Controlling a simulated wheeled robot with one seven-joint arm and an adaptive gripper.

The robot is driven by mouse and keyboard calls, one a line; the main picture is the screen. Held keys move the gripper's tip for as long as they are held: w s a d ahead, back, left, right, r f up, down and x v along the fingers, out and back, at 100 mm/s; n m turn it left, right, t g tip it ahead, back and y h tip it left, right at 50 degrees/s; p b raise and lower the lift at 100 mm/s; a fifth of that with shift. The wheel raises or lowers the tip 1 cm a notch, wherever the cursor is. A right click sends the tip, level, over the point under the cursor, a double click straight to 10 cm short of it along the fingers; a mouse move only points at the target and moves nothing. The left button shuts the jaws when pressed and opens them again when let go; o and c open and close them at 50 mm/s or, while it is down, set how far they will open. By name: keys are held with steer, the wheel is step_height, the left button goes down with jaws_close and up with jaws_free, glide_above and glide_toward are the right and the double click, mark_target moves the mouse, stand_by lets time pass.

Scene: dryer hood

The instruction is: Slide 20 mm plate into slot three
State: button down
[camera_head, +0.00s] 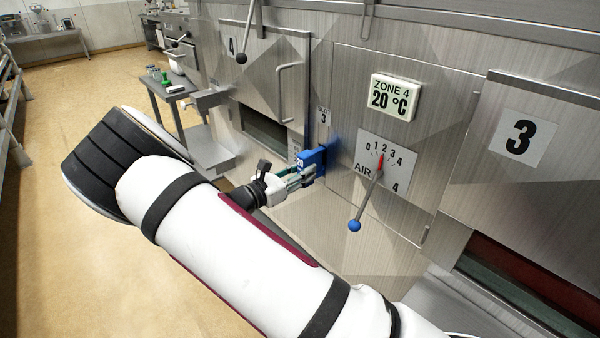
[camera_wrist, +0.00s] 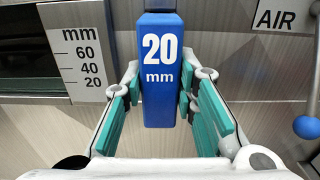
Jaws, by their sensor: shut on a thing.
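A blue block marked 20 mm (camera_wrist: 160,70), the visible end of the plate, stands upright in the middle of the wrist view. It also shows in the head view (camera_head: 312,160), close against the steel front below a small label with a 3 (camera_head: 323,116). My gripper (camera_wrist: 160,88) is shut on this block, with a teal-padded finger at each side. It also shows in the head view (camera_head: 300,171). The rest of the plate and the slot opening are hidden behind the block, so I cannot tell how deep it sits.
A mm scale (camera_wrist: 84,62) is left of the block. To the right are the AIR dial plate (camera_head: 388,165) and its lever with a blue knob (camera_head: 355,225). A zone 4 display (camera_head: 395,97) reads 20 °C. A side table (camera_head: 168,88) stands at the back left.

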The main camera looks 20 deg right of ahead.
steer(key=shift+x, duration=2.1)
steer(key=c, duration=1.2)
jaws_free()
steer(key=shift+a, duration=0.1)
steer(key=v, duration=1.2)
